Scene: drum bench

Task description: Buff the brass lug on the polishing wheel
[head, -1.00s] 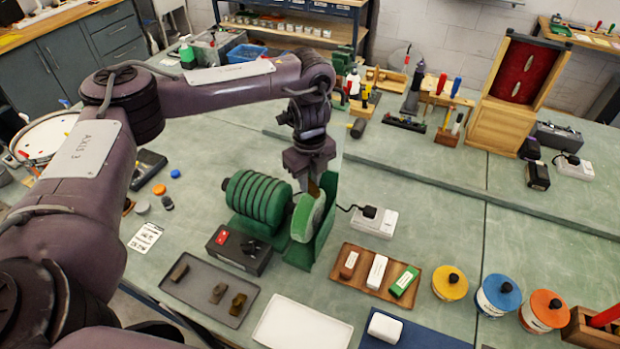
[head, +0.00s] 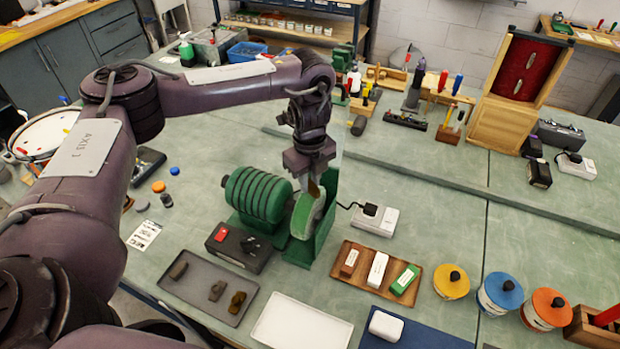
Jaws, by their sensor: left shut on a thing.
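The polishing wheel (head: 304,215) is a pale disc with a green rim on a green motor (head: 258,195) with ribbed housing. My left gripper (head: 311,180) points down just above the wheel's top. It is shut on a small brownish piece, the brass lug (head: 313,188), which is mostly hidden by the fingers. The lug is at the wheel's upper edge; I cannot tell whether it touches. Several dull lugs (head: 217,291) lie in a dark grey tray (head: 195,298) in front of the motor. My right gripper is out of view.
A black switch box (head: 240,250) with a red button stands before the motor. An empty white tray (head: 301,325) lies in front. A wooden tray (head: 377,270) holds several bars to the right. Lidded jars (head: 498,293) stand at right. A white power box (head: 376,220) sits behind.

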